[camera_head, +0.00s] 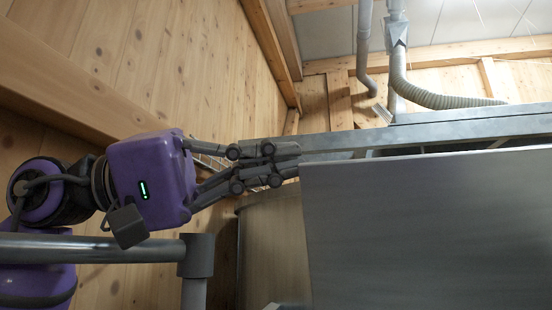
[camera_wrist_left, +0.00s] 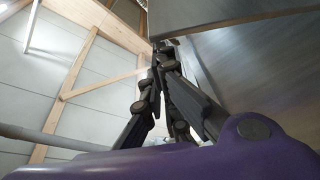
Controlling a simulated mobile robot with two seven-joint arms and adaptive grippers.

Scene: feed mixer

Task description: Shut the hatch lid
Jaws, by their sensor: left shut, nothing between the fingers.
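The hatch lid looks to be the large flat grey panel (camera_head: 430,230) at the lower right of the head view. Its upper edge lies under a grey metal rim (camera_head: 345,140), with a dark gap between them that widens to the right. My left gripper (camera_head: 292,160) is shut and empty. Its fingertips are at the panel's upper left corner, near the rim's left end; I cannot tell if they touch. In the left wrist view the shut fingers (camera_wrist_left: 160,48) point up beside a grey metal surface (camera_wrist_left: 245,70). My right gripper is not in view.
A curved metal body (camera_head: 270,245) stands behind the panel's left side. A wooden wall (camera_head: 190,70) is on the left. A ribbed hose (camera_head: 440,98) and pipes hang above the rim.

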